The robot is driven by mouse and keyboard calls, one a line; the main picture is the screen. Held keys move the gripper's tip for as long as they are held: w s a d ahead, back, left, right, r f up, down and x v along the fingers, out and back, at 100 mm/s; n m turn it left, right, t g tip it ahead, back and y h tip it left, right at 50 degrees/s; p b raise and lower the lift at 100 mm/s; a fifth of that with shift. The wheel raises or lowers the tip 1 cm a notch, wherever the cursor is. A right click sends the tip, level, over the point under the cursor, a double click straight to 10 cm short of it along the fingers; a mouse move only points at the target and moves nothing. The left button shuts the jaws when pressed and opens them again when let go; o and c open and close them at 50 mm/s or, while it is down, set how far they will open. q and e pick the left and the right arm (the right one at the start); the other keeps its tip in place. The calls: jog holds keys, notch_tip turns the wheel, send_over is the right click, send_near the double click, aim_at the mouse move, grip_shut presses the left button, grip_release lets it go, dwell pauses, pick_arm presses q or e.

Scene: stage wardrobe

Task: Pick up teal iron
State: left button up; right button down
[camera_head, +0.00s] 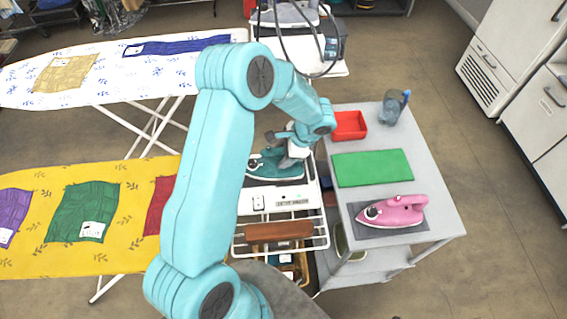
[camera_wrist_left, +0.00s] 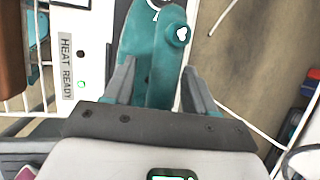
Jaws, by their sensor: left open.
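The teal iron (camera_head: 276,170) sits on the white station (camera_head: 250,203) in the middle of the head view, partly hidden by my left arm and gripper. In the left wrist view the teal iron (camera_wrist_left: 150,45) lies between the two dark fingers of my left gripper (camera_wrist_left: 158,88). The fingers are open, one on each side of its teal body, with gaps visible. In the head view my left gripper (camera_head: 296,152) is at the iron's right end. My right gripper is not in view.
A grey cart (camera_head: 443,222) at right holds a pink iron (camera_head: 395,211), a green mat (camera_head: 372,168), a red tray (camera_head: 349,125) and a blue-grey jug (camera_head: 394,106). Ironing boards with a yellow cover (camera_head: 135,205) and a white patterned cover (camera_head: 115,75) stand left. White cabinets stand far right.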

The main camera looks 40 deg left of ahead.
pick_arm(q)
jog(key=shift+s, duration=0.1)
jog(key=shift+c, duration=0.3)
grip_shut()
jog(key=shift+r, duration=0.15)
notch_tip(320, 180, up, 20)
jog(key=b, duration=0.2)
